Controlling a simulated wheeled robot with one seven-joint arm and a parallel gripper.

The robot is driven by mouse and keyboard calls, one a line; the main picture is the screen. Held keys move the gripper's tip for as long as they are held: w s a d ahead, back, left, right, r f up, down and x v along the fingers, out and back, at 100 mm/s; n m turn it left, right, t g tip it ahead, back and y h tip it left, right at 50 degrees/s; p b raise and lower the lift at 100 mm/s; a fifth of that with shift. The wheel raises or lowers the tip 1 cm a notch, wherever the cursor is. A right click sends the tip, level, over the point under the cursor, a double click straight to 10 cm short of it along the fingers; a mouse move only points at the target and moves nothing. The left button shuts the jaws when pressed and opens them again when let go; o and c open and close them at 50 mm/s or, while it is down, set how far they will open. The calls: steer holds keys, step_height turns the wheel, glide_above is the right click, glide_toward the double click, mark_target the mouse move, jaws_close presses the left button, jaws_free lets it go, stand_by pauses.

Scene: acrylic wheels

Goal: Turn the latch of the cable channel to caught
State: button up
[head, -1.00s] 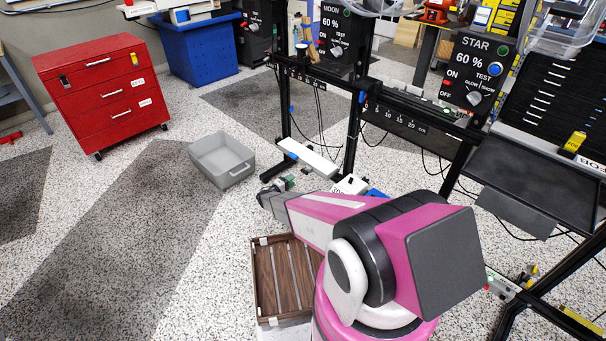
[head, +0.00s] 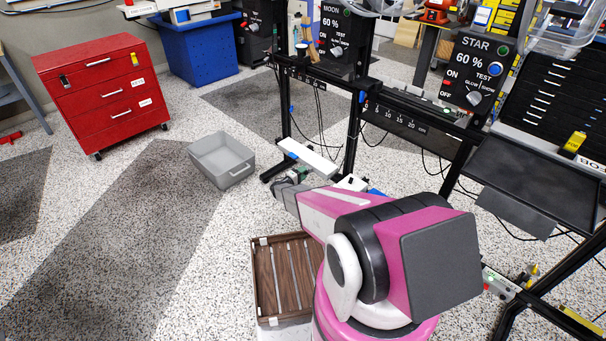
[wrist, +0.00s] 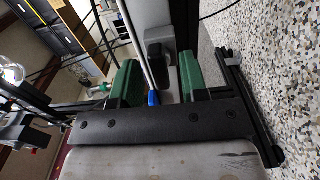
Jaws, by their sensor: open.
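My gripper (wrist: 159,80) shows in the wrist view as two green fingers standing apart, with nothing clasped between them. Beyond and between the fingers is a light grey panel (wrist: 150,18) carrying a dark block (wrist: 158,60); it may be the cable channel with its latch, but I cannot be sure. A small blue tip (wrist: 153,98) shows between the fingers, nearer the camera. In the head view a white bar (head: 308,157) lies low at the black frame, just beyond my arm's end. I cannot read the latch's position, and contact with it is unclear.
A black upright frame (head: 353,130) with hanging cables stands just beyond my arm. A grey bin (head: 222,160) sits on the floor at the left, and a brown wooden crate (head: 265,285) is close below my arm. The speckled floor at left is mostly clear.

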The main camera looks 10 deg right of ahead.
jaws_close()
steer(key=m, duration=0.4)
steer(key=shift+m, duration=0.3)
